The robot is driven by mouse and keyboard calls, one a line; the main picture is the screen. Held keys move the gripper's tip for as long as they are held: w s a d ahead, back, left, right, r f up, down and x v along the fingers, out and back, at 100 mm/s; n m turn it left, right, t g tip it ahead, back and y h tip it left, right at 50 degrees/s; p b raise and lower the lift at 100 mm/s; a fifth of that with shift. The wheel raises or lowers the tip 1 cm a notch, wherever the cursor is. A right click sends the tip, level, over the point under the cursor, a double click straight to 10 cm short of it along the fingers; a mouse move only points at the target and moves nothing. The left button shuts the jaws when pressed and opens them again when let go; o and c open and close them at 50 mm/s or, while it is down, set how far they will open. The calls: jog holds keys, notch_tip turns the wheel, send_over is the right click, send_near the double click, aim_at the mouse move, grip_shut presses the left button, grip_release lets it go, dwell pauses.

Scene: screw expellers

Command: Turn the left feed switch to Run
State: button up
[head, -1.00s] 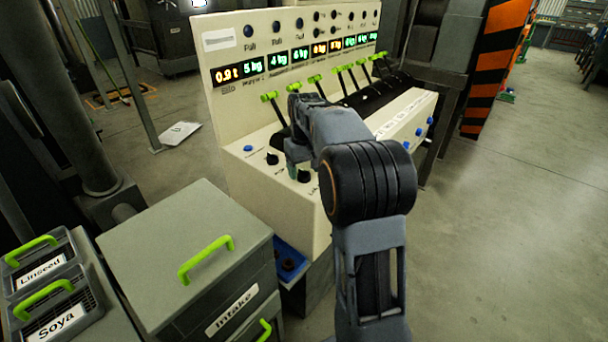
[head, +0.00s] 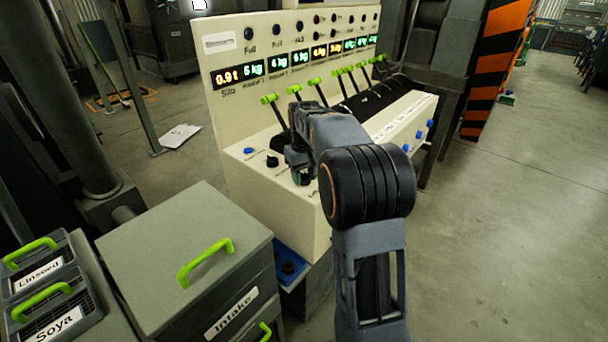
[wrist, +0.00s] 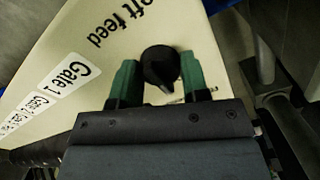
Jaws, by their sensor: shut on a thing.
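The left feed switch (wrist: 160,66) is a black round knob with a pointed ridge, on a cream panel beside the partly cut-off lettering "eft feed" (wrist: 98,28). In the wrist view its pointer end faces down the picture, towards my gripper body. My gripper (wrist: 159,78) has green fingertips on either side of the knob, shut on it. In the head view my gripper (head: 301,177) is low over the console's sloping front, and the knob there is largely hidden by it. The Run marking cannot be read.
Another black knob (head: 272,161) and a blue button (head: 249,150) sit left of my gripper. Green-topped levers (head: 270,99) rise behind it on the console (head: 232,125). A grey Intake cabinet (head: 190,225) stands at front left. Open floor lies right.

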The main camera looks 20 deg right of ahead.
aim_at(304, 173)
jog(key=shift+c, duration=0.4)
jog(key=shift+r+m+p, duration=0.15)
jog(key=shift+m+p, duration=0.85)
jog(key=shift+m, duration=0.2)
jog(key=m+p, duration=0.2)
jog(key=m, duration=0.1)
jog(key=shift+m, duration=0.3)
jog(key=m+p, duration=0.2)
jog(key=m, duration=0.3)
jog(key=shift+m, duration=0.6)
jog(key=o, duration=0.9)
notch_tip(304, 173, up, 14)
jog(key=shift+f+p, duration=0.25)
jog(key=shift+p, duration=0.55)
